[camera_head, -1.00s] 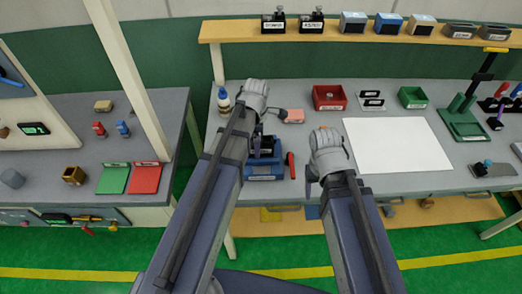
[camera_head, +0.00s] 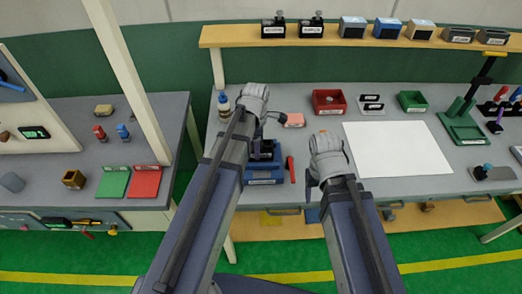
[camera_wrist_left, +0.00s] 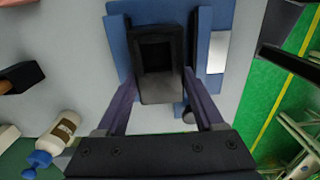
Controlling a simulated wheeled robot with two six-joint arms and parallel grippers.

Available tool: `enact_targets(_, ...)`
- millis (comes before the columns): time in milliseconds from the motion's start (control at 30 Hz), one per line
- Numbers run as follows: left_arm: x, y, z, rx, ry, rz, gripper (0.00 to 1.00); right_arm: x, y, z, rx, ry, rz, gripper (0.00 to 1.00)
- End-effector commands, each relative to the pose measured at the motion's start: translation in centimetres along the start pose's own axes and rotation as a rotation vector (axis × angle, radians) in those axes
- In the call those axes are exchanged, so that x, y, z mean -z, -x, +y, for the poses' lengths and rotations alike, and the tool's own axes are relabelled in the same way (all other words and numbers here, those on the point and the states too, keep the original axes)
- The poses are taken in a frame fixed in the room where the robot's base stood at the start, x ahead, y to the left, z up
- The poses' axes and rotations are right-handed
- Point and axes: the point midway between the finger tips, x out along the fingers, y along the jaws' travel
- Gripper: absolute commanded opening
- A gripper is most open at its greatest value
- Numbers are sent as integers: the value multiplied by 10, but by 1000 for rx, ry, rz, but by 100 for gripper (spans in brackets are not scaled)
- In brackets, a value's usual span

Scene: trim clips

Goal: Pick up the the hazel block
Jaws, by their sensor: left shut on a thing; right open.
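In the left wrist view, a dark, hollow block (camera_wrist_left: 160,92) sits between the fingers of my left gripper (camera_wrist_left: 160,80), which is shut on it. The block is in a blue holder (camera_wrist_left: 119,40); I cannot tell whether it is lifted clear. Its colour looks almost black, so I cannot confirm that it is the hazel one. In the head view the blue holder (camera_head: 264,181) stands near the bench's front edge, and my left wrist hides part of it. My right gripper (camera_head: 314,178) is open and empty at the front edge, its fingers mostly hidden.
A red-handled tool (camera_head: 291,169) lies right of the holder. A white bottle (camera_head: 223,104) stands behind left, a pink block (camera_head: 294,120) and red bin (camera_head: 329,102) behind. A white sheet (camera_head: 398,150) covers the bench at right.

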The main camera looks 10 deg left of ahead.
Motion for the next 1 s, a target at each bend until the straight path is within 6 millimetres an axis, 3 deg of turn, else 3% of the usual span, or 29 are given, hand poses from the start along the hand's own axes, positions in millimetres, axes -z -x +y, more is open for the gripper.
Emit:
enact_targets(67,0,0,0,0,0,0,0,0,0,0,0,0,0,64)
enact_targets(467,0,12,0,0,0,0,0,-1,11,1,0,0,0,64)
enact_targets(1000,0,88,0,0,0,0,0,-5,88,8,1,0,0,64)
